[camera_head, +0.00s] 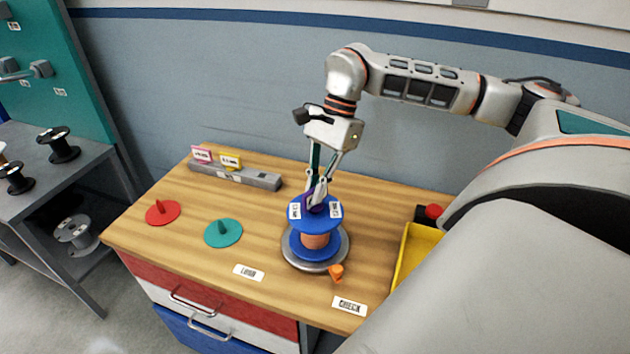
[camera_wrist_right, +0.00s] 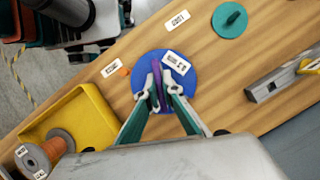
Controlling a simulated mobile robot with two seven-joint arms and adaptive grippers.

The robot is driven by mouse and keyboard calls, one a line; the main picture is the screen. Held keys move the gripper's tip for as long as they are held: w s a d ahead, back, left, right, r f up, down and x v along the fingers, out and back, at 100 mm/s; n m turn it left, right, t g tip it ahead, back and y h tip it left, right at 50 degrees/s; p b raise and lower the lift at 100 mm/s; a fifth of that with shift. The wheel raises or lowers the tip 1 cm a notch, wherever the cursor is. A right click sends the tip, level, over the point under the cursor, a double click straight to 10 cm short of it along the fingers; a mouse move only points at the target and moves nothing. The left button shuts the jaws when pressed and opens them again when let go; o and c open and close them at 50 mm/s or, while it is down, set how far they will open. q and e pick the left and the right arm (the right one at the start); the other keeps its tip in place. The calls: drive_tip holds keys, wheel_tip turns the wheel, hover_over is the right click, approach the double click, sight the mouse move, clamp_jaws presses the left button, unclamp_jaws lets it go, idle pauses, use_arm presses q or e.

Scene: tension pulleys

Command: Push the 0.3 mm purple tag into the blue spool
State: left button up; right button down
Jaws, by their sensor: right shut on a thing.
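The blue spool (camera_head: 312,248) with copper-coloured winding stands upright on a round grey base on the wooden bench. Its blue top flange shows in the right wrist view (camera_wrist_right: 189,76) with white labels on it. My right gripper (camera_head: 317,203) points down at the spool's centre, its fingers shut on a purple tag (camera_wrist_right: 157,84). In the head view only a little purple shows between the fingertips, at the flange top. I cannot tell how deep the tag sits in the spool. My left gripper is not in view.
A grey holder (camera_head: 235,176) with pink and yellow tags stands at the back left. Red (camera_head: 163,212) and teal (camera_head: 223,232) discs lie on the bench. An orange knob (camera_head: 336,272) is by the spool base. A yellow tray (camera_head: 418,250) is to the right.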

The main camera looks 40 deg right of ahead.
drive_tip(key=shift+f+b, duration=0.35)
drive_tip(key=shift+f, duration=0.45)
drive_tip(key=shift+s+f, duration=0.1)
drive_tip(key=shift+f, duration=0.05)
drive_tip(key=c, duration=2.1)
unclamp_jaws()
drive_tip(key=shift+c, duration=0.2)
drive_tip(key=v, duration=1.2)
drive_tip(key=shift+a, duration=0.1)
